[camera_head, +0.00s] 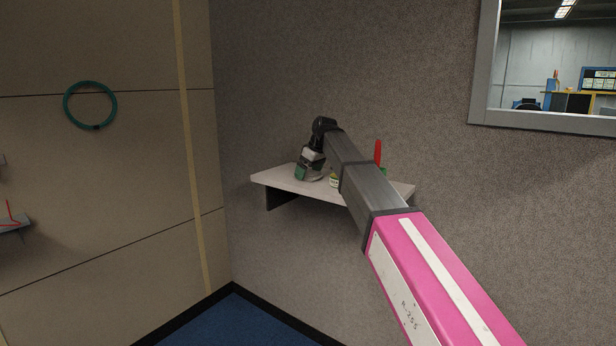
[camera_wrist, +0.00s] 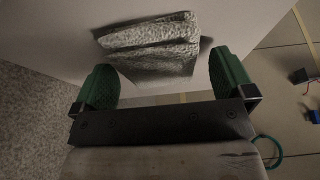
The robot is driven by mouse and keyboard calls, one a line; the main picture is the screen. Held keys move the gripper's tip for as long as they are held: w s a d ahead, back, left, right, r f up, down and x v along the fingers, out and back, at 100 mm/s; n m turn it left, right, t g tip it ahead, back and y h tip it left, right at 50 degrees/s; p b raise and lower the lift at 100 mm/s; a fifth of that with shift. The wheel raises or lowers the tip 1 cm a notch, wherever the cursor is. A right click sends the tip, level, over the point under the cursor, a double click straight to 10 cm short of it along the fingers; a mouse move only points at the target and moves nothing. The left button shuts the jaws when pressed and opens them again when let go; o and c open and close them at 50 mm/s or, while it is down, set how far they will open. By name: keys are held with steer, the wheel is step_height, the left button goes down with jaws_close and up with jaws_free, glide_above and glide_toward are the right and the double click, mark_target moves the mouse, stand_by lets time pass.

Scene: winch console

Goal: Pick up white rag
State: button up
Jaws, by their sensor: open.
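The white rag (camera_wrist: 150,44) is a folded, speckled grey-white cloth on the pale shelf in the wrist view, just beyond my fingertips. My gripper (camera_wrist: 160,84) has two green fingers set wide apart, with the rag's near edge roughly between and ahead of them. Nothing is held. In the head view my gripper (camera_head: 304,172) is at the left part of the shelf, reaching down close to its top. Whether the fingers touch the shelf is unclear. The rag is hard to make out there, mostly hidden by my gripper.
The wall shelf (camera_head: 275,179) is narrow. A green ring (camera_head: 90,105) hangs on the left wall. A window (camera_head: 545,60) is at upper right.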

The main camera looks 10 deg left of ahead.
mark_target(308, 172)
steer(key=shift+f, duration=0.15)
steer(key=c, duration=1)
steer(key=shift+o, duration=0.2)
step_height(308, 172, up, 5)
steer(key=shift+s+a+r, duration=0.1)
steer(key=shift+s, duration=0.05)
steer(key=s+a+r, duration=0.3)
steer(key=s+r, duration=0.3)
steer(key=s, duration=0.5)
steer(key=shift+a+r, duration=0.15)
steer(key=shift+o, duration=0.4)
